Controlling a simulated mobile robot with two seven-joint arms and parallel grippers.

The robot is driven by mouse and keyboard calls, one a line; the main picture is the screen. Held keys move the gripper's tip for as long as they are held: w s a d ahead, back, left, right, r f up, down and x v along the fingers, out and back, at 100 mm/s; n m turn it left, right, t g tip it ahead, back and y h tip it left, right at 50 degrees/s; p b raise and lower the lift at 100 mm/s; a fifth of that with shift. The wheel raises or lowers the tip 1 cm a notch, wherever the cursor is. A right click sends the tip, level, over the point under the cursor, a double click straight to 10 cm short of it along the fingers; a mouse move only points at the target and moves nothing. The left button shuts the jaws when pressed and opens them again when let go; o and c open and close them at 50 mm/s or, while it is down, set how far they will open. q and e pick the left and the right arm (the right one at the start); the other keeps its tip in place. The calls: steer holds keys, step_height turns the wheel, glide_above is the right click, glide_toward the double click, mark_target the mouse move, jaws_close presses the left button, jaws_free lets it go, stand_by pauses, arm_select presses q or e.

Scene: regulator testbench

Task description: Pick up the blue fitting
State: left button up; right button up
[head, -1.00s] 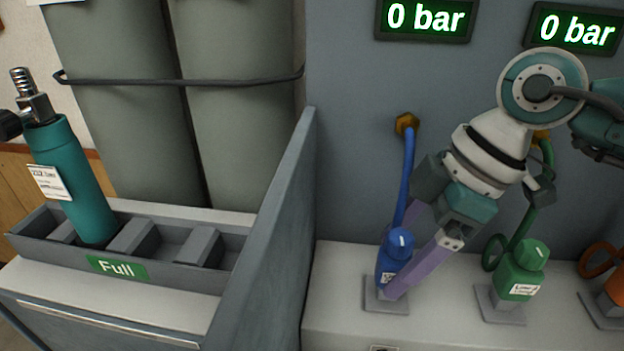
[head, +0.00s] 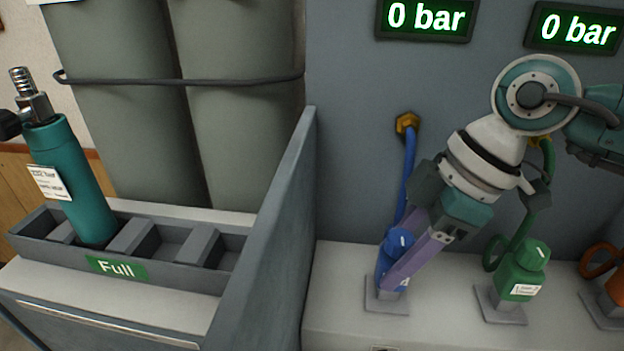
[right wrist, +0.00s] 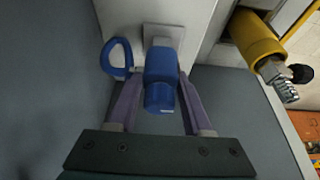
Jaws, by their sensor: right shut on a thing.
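The blue fitting (head: 397,243) is at the left end of the row of fittings, over a square grey holder plate (head: 374,304) on the light bench. A blue hose runs from it up to a brass port on the wall. My right gripper (head: 393,272) comes down from the upper right, its purple fingers closed on the fitting. In the right wrist view the blue fitting (right wrist: 161,75) sits between both fingers (right wrist: 157,92). The near finger hides part of it in the head view, and I cannot tell whether it is clear of the plate. My left gripper is out of view.
The green fitting (head: 523,268) stands just right of my gripper, an orange one (head: 613,290) further right. A grey partition (head: 270,230) rises at the left. Beyond it, a teal cylinder (head: 75,180) stands in the "Full" rack (head: 180,275). Two displays read 0 bar.

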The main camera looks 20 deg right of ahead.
jaws_close()
steer(key=shift+r, duration=0.5)
step_height(320, 180, up, 19)
steer(key=p, duration=0.1)
steer(key=shift+p, duration=0.4)
